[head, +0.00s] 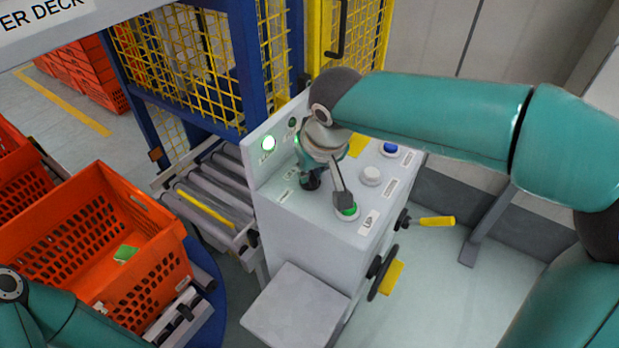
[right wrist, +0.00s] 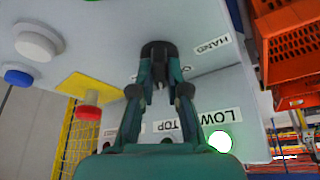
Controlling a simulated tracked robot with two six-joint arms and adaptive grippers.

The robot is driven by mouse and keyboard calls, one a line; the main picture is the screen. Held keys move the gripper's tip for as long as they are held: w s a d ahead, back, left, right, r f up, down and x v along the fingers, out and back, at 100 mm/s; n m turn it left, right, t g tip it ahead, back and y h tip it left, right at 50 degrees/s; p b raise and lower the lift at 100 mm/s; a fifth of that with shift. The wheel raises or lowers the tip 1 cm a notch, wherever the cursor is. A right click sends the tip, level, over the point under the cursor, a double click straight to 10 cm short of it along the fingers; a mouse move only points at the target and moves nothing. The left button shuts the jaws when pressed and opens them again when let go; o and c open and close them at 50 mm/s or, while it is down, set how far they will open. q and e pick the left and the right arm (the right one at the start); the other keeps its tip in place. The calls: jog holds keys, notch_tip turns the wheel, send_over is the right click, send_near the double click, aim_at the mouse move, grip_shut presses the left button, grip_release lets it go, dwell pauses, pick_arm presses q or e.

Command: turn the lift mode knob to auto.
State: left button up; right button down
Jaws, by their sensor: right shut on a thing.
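The black lift mode knob (head: 310,181) sits on the sloped top of the grey control box. My right gripper (head: 312,172) reaches down to it from above, and its wrist partly covers the panel. In the right wrist view the right gripper (right wrist: 158,82) has both fingers closed around the black knob (right wrist: 157,50). A HAND label (right wrist: 213,45) lies to the right of the knob there; another label is mostly hidden behind a finger. The auto label cannot be read. My left gripper is not in view; only part of my left arm shows at lower left.
The control box (head: 305,235) also carries a green button (head: 347,212), a white button (head: 371,175), a blue button (head: 390,149) and a lit green lamp (head: 268,143). A red button (right wrist: 88,111) shows in the wrist view. An orange tote (head: 75,225) stands left, by rollers (head: 205,205).

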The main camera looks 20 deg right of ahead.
jog(key=shift+s+f+m+h+b, duration=0.1)
jog(key=shift+f+m+h+b, duration=0.15)
jog(key=shift+m, duration=0.25)
jog(key=shift+s+f+m+h+b, duration=0.15)
jog(key=shift+m+b, duration=0.15)
jog(key=shift+m, duration=0.2)
jog(key=shift+r, duration=0.1)
jog(key=c, duration=1.2)
grip_release()
jog(key=shift+o, duration=0.2)
jog(key=shift+w, duration=0.1)
jog(key=shift+w+r, duration=0.1)
jog(key=shift+r, duration=0.05)
jog(key=shift+r, duration=0.1)
